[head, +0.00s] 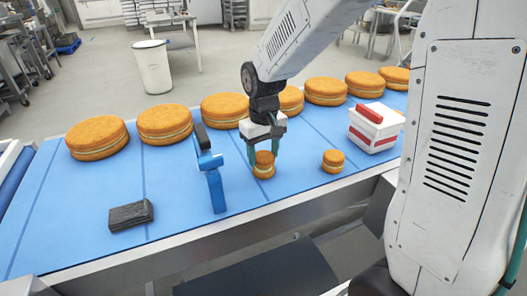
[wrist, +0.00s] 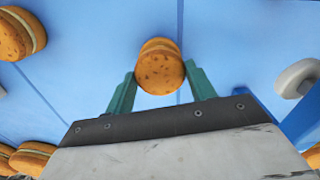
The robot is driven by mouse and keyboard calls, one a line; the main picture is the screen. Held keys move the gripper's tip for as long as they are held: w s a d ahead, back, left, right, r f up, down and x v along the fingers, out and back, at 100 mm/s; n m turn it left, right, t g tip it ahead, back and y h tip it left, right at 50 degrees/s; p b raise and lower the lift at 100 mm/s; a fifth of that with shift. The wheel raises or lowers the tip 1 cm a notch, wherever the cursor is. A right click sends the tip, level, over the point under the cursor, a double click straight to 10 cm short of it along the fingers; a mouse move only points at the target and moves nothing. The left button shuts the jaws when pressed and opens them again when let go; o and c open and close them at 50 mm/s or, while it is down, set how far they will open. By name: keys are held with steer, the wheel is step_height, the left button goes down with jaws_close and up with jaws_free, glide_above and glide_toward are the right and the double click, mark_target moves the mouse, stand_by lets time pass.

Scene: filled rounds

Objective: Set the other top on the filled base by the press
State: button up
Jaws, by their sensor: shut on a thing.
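My gripper (head: 264,153) points down at the small round by the blue press (head: 215,185), its two green fingers closed on the sides of the orange top (head: 264,157). In the wrist view the fingers hold this top (wrist: 160,73) between their tips. Directly under it is the base (head: 263,174), with a pale filling band showing. The top looks level and over the base; I cannot tell whether its weight rests there. The press stands just left, with a black lever; its grey pad (wrist: 297,77) shows in the wrist view. Another small filled round (head: 333,161) sits to the right.
Several large filled rounds (head: 97,138) line the back of the blue belt (head: 85,225). A white box with a red item (head: 372,128) stands at right. A dark block (head: 131,215) lies at front left. The belt between the block and the press is clear.

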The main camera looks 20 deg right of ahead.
steer(key=shift+f, duration=0.55)
steer(key=o, duration=1.2)
steer(key=shift+r, duration=0.1)
steer(key=shift+r, duration=3.45)
